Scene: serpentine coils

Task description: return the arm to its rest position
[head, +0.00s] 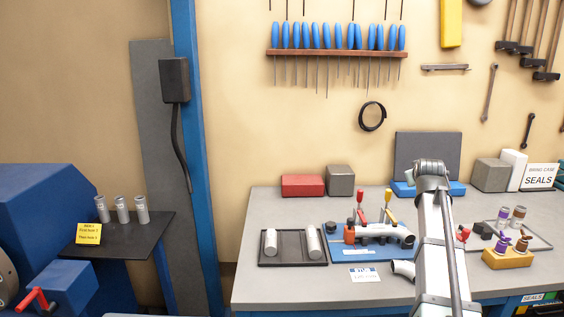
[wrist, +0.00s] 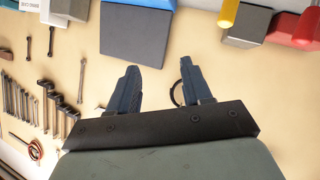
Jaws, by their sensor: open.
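My arm (head: 437,225) rises in front of the right half of the bench in the head view, with its upper joint near the dark grey block at the back. My gripper is not visible in the head view. The wrist view looks toward the wall, with the picture turned upside down.
My arm hides part of the bench. A black shelf (head: 120,240) at left carries three cylinders.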

